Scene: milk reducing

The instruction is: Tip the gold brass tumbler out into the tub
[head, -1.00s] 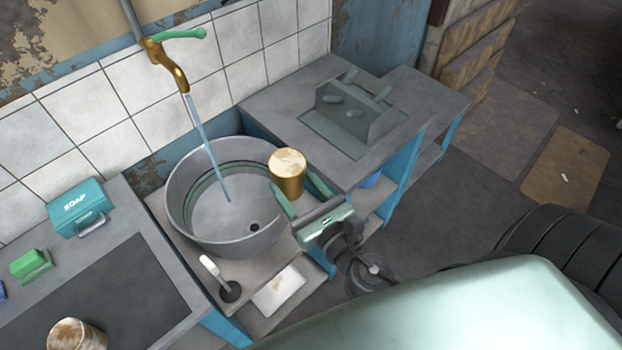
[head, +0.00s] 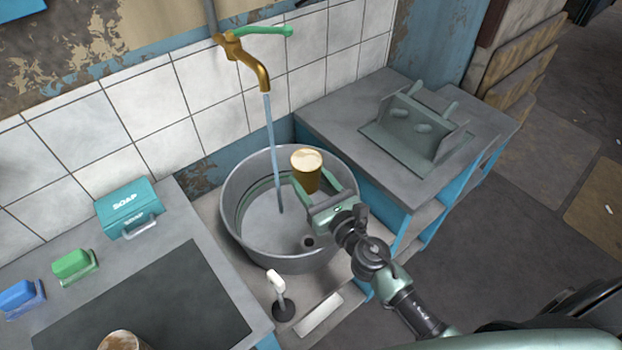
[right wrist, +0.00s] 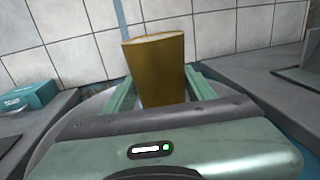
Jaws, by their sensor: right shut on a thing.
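The gold brass tumbler (head: 306,179) is upright, with a pale, whitish surface at its top. My right gripper (head: 318,190) is shut on it and holds it over the right part of the tub. In the right wrist view the tumbler (right wrist: 158,72) stands between the two green fingers (right wrist: 160,92). The round grey metal tub (head: 330,262) sits below the tap, with a dark drain hole in its floor. My left gripper is not in view.
Water runs from the brass tap (head: 257,75) into the tub. A soap box (head: 127,207), green brush (head: 73,265) and blue brush (head: 20,298) lie on the left counter. A stained cup (head: 120,341) is at the bottom edge. A rack (head: 420,125) stands on the right counter.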

